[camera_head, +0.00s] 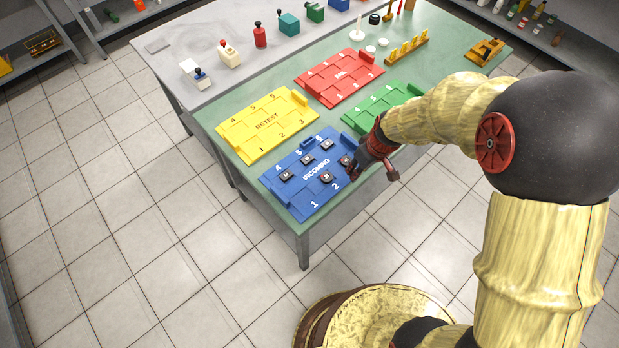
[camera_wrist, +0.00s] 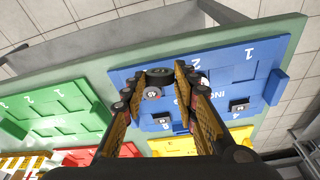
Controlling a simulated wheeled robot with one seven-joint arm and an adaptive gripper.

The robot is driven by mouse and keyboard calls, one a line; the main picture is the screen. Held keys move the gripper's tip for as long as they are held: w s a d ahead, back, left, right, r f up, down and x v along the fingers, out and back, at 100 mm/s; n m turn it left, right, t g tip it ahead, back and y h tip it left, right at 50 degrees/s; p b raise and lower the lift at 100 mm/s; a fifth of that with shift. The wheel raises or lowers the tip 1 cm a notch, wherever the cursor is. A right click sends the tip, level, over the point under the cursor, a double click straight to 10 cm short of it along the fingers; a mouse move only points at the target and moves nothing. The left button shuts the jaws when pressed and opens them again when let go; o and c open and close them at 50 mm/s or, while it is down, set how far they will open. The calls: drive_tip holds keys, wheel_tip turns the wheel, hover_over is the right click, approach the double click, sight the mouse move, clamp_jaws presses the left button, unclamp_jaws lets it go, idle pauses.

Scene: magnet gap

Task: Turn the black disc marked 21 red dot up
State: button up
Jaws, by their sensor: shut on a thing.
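My gripper (camera_head: 353,170) is low over the right end of the blue INCOMING tray (camera_head: 309,202). In the wrist view its two fingers (camera_wrist: 160,79) are closed on a dark round disc (camera_wrist: 159,72), which sits between the fingertips. I cannot read a number on it, and no red dot shows clearly on its visible side. Just below it in the wrist view is a small piece with a pale label and some red (camera_wrist: 152,93); I cannot tell how it relates to the disc. Other black pieces (camera_head: 287,175) (camera_head: 327,177) lie on the blue tray.
A yellow RETEST tray (camera_head: 267,122), a red FAIL tray (camera_head: 340,77) and a green tray (camera_head: 381,105) lie close by on the green table. Bottles and blocks stand on the grey table (camera_head: 200,45) behind. The blue tray's front-left pad is bare.

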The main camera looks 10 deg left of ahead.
drive_tip(key=s+a+r+n+g+y+b, duration=0.1)
drive_tip(key=s+a+n+y, duration=0.1)
drive_tip(key=a+n, duration=0.3)
drive_tip(key=s+a+n+g+y+b, duration=0.1)
drive_tip(key=s+a+n+y+b, duration=0.1)
drive_tip(key=a+n, duration=0.4)
drive_tip(key=s+a+y, duration=0.1)
drive_tip(key=s+a, duration=0.1)
drive_tip(key=a, duration=0.2)
drive_tip(key=shift+a+r+g, duration=0.2)
drive_tip(key=shift+r+g, duration=0.1)
drive_tip(key=shift+r, duration=0.1)
drive_tip(key=shift+s+f+b, duration=0.1)
drive_tip(key=shift+f+b, duration=0.05)
drive_tip(key=shift+b, duration=0.55)
wheel_tip(320, 180, down, 5)
drive_tip(key=b, duration=0.6)
drive_tip(key=shift+f, duration=0.2)
drive_tip(key=shift+f+b, duration=0.1)
drive_tip(key=shift+b, duration=0.2)
drive_tip(key=o, duration=1.2)
drive_tip(key=shift+o, duration=0.2)
drive_tip(key=shift+c, duration=0.8)
